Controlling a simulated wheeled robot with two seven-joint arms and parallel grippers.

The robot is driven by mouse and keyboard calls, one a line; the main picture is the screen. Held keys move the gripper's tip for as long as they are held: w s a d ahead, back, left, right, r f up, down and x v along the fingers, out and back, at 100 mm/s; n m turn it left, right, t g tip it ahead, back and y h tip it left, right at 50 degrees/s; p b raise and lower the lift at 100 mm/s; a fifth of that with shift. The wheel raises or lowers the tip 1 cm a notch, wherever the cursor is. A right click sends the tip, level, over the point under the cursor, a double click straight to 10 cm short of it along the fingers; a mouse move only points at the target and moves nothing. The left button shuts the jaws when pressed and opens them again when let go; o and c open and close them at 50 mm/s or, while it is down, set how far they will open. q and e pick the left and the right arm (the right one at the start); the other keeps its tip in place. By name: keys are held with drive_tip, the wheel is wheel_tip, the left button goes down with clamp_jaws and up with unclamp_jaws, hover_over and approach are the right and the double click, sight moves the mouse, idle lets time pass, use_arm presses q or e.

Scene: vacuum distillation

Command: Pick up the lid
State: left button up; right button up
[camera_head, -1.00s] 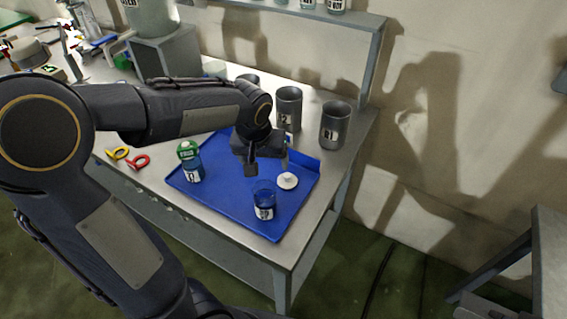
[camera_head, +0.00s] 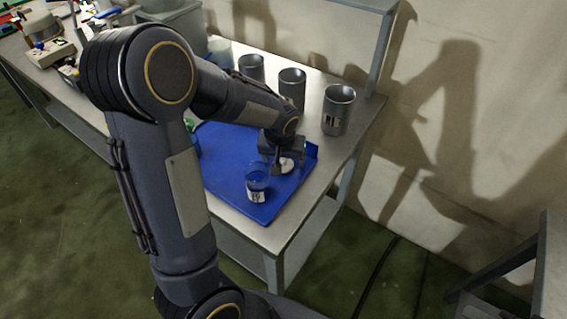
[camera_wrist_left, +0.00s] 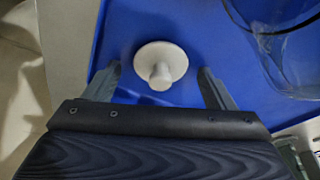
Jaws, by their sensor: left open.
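The lid is a small white disc with a knob. It lies on the blue tray, and in the head view the lid (camera_head: 286,166) is partly hidden by my left gripper. In the left wrist view the lid (camera_wrist_left: 161,64) shows whole, with its knob toward the camera, between and just beyond the two fingertips. My left gripper (camera_head: 277,166) is open and empty above it; its fingers also show in the left wrist view (camera_wrist_left: 160,80), one on each side, apart from the lid. My right gripper is not in view.
A clear glass jar with a label (camera_head: 257,184) stands on the blue tray (camera_head: 225,185) close to the lid. Several grey metal cups, one at the right (camera_head: 338,110), stand behind the tray. A green-capped bottle is mostly hidden by my arm. The tray's front left is clear.

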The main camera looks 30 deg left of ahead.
use_arm(q)
drive_tip(key=c, duration=1.1)
drive_tip(key=shift+o, duration=0.2)
drive_tip(key=shift+r, duration=0.15)
